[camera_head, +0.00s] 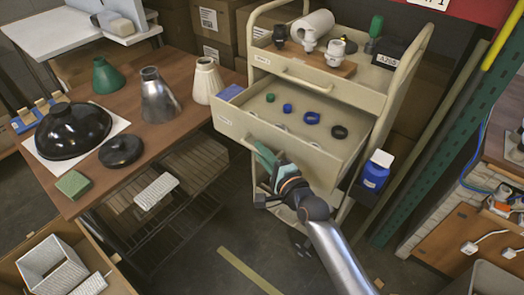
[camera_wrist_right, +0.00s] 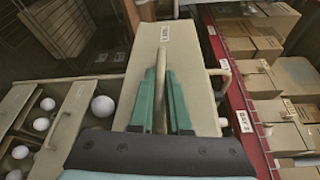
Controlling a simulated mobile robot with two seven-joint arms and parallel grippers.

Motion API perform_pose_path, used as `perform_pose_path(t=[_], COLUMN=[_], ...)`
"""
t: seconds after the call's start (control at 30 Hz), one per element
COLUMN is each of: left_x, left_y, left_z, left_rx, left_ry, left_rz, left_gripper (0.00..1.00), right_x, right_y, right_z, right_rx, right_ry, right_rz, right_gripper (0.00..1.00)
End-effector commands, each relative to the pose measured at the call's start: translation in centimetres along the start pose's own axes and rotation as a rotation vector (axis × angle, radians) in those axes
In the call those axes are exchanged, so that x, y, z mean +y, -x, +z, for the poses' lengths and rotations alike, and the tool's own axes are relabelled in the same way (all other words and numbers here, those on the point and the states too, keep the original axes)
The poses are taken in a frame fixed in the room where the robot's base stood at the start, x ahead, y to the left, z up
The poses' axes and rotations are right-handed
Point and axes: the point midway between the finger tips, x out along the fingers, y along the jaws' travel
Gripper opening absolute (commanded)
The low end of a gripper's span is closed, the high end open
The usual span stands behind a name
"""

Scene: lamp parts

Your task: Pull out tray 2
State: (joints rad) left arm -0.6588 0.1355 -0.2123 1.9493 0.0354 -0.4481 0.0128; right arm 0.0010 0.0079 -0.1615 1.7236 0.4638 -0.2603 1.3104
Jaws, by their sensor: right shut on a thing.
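The cart (camera_head: 402,95) has an upper drawer with a pale bar handle (camera_head: 305,84) that looks closed. Below it a cream tray (camera_head: 300,152) is slid out toward me; its label is too small to read, so I cannot confirm its number. My right gripper (camera_head: 264,155) is at this tray's front, its green fingers shut on the handle. In the right wrist view the fingers (camera_wrist_right: 160,102) stand either side of the handle bar (camera_wrist_right: 160,75), before a cream panel (camera_wrist_right: 185,60). My left gripper is not in view.
Inside the tray lie several rings, including a blue one (camera_head: 312,118) and a black one (camera_head: 339,132). A blue bottle (camera_head: 376,172) is at the cart's right side. A wooden table (camera_head: 140,125) with lamp shades stands left. The floor (camera_head: 235,235) in front has free room.

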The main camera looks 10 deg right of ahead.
Motion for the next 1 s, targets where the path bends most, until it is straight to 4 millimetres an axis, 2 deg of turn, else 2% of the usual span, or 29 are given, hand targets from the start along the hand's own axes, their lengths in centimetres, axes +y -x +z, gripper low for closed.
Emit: perform_pose_path(t=[0.1,0.13,0.37,0.73,0.87,1.0], left_x=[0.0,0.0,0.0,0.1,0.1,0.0], left_y=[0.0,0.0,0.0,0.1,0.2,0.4], left_z=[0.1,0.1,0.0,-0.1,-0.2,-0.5], left_rx=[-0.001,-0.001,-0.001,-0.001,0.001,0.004], left_ry=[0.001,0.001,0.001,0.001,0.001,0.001], left_rz=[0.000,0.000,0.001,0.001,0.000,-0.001], left_gripper=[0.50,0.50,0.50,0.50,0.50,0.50], right_x=[0.1,0.1,0.0,0.1,0.0,0.1], right_y=[0.0,0.0,0.0,0.6,2.4,5.2], right_z=[0.1,0.1,0.0,0.0,0.0,0.0], right_rx=[-0.002,-0.002,-0.001,0.000,0.000,0.000], right_ry=[-0.001,-0.001,-0.001,-0.001,-0.002,-0.001], right_rz=[0.002,0.002,0.001,0.002,0.002,0.004], right_gripper=[0.00,0.18,0.44,0.45,0.45,0.45])
